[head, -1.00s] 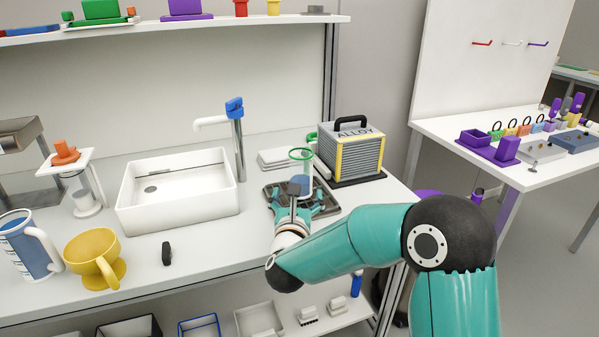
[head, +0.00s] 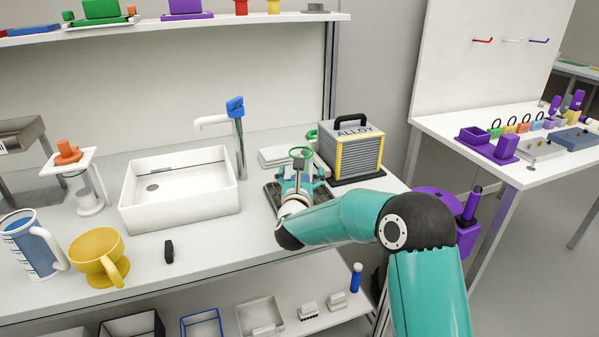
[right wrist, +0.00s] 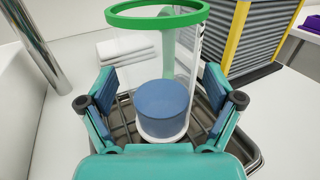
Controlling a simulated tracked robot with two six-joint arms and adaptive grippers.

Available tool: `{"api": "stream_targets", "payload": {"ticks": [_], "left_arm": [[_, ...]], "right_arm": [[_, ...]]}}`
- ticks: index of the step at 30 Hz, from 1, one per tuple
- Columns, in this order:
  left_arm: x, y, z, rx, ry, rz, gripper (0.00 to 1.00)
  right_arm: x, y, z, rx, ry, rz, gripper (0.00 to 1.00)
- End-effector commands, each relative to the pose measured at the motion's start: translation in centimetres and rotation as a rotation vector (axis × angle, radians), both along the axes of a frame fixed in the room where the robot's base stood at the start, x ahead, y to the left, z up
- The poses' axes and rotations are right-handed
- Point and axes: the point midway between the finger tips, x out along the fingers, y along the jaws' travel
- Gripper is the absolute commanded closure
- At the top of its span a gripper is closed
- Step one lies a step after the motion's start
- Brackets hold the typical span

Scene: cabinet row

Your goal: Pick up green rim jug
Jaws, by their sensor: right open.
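The green rim jug (right wrist: 164,98) is clear with a green rim, a green handle and blue content. It stands upright on a dark rack tray (right wrist: 250,150). In the head view its green rim (head: 301,153) shows behind my right gripper, which hides most of its body. My right gripper (right wrist: 160,100) is open, with one finger on each side of the jug. Gaps show between the fingers and the jug wall. In the head view the right gripper (head: 299,178) is at the rack. My left gripper is not in view.
The grey ALLOY box (head: 352,152) stands close to the right of the jug. A white basin (head: 180,208) with a tap (head: 238,140) is to the left. Folded white cloths or slabs (head: 285,156) lie behind. A yellow cup (head: 97,256) and blue jug (head: 30,245) stand far left.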

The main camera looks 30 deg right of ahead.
Motion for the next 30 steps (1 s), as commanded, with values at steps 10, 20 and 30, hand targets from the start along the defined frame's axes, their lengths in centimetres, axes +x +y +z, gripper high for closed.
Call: {"api": "stream_targets", "payload": {"ticks": [10,20,30], "left_arm": [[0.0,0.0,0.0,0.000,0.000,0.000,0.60],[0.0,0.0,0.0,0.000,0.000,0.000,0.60],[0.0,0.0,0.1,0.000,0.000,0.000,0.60]], "right_arm": [[0.0,0.0,0.0,0.000,0.000,0.000,0.57],[0.0,0.1,0.1,0.000,-0.002,0.001,0.82],[0.0,0.1,1.8,-0.001,-0.004,0.001,0.82]]}}
